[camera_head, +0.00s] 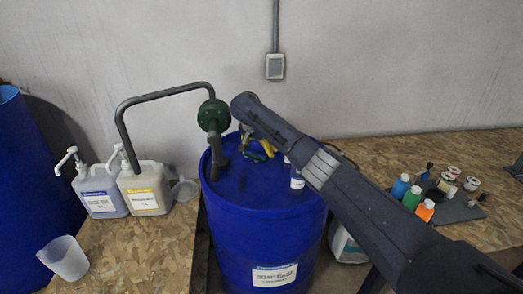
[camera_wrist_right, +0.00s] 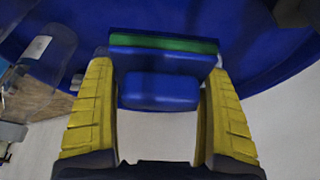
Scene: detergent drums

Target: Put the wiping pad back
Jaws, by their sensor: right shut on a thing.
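My right gripper (camera_head: 257,146) is over the top of the blue drum (camera_head: 245,198). Its yellow fingers are partly hidden behind my arm in the head view. In the right wrist view, the gripper (camera_wrist_right: 162,70) is shut on a blue block with a green layer along its far edge, which looks like the wiping pad (camera_wrist_right: 160,92). The pad spans between the two fingers, with the blue drum top beyond it. I cannot tell whether the pad touches the drum. My left gripper is not in view.
A green pump (camera_head: 213,116) with a bent pipe stands on the drum, left of the gripper. A small white bottle (camera_head: 297,178) is close by. Two jugs (camera_head: 145,190) and a clear beaker (camera_head: 64,258) are left. Several small bottles and spools sit on a grey mat (camera_head: 455,210) at right.

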